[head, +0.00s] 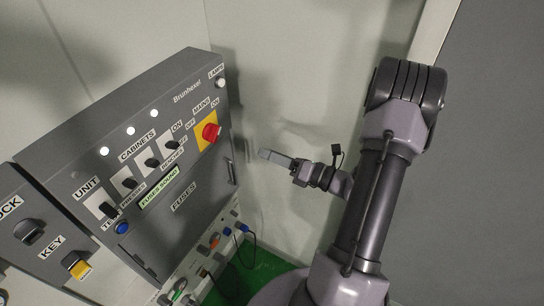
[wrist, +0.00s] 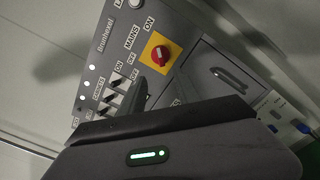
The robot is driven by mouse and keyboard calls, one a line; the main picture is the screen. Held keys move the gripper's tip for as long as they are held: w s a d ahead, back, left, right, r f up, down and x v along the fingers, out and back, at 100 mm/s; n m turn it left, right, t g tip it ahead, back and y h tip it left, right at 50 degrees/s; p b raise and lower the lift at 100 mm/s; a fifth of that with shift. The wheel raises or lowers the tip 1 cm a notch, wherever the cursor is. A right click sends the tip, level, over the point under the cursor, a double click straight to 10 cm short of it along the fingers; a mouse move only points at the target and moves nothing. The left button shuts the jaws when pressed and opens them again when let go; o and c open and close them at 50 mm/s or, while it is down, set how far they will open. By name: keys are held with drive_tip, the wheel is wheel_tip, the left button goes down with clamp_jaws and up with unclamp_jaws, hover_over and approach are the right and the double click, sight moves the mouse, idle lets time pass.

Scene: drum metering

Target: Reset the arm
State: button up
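My gripper (head: 265,154) reaches left from my bent arm in the head view. Its tip is in the air to the right of the grey control cabinet (head: 170,105), apart from it. The fingers overlap from this side, so their gap does not show. In the wrist view, the gripper's dark body fills the bottom, and the finger area (wrist: 150,84) lies below the red mains switch (wrist: 158,56). No held object shows. The mains switch is also in the head view (head: 211,131), on a yellow plate.
The cabinet has several black cabinet switches (head: 130,183), lit white lamps (head: 130,131) and a fuse door with a handle (head: 230,171). A key box (head: 35,230) stands at left. Plugs and cables (head: 222,243) sit below. A pale wall (head: 290,80) is behind my gripper.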

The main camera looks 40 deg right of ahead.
idle(0.4)
drive_tip(key=s+a+f+n+g+y+b, duration=0.25)
drive_tip(key=a+n+g+b, duration=0.4)
drive_tip(key=a+n, duration=0.4)
drive_tip(key=s+a+f+n+g+y+b, duration=0.25)
drive_tip(key=a+n+g+b, duration=0.45)
drive_tip(key=a, duration=0.6)
drive_tip(key=s+a+f+n+t+h+b, duration=0.1)
drive_tip(key=s+f+n+h+b, duration=0.2)
drive_tip(key=n+b, duration=0.3)
drive_tip(key=s+a+f+n+t+h+b, duration=0.1)
drive_tip(key=s+n+h+b, duration=0.5)
drive_tip(key=n, duration=0.7)
wheel_tip(320, 180, down, 3)
drive_tip(key=shift+s+a+r+b, duration=0.25)
drive_tip(key=shift+a+b, duration=0.2)
drive_tip(key=shift+a, duration=0.15)
drive_tip(key=shift+f, duration=0.1)
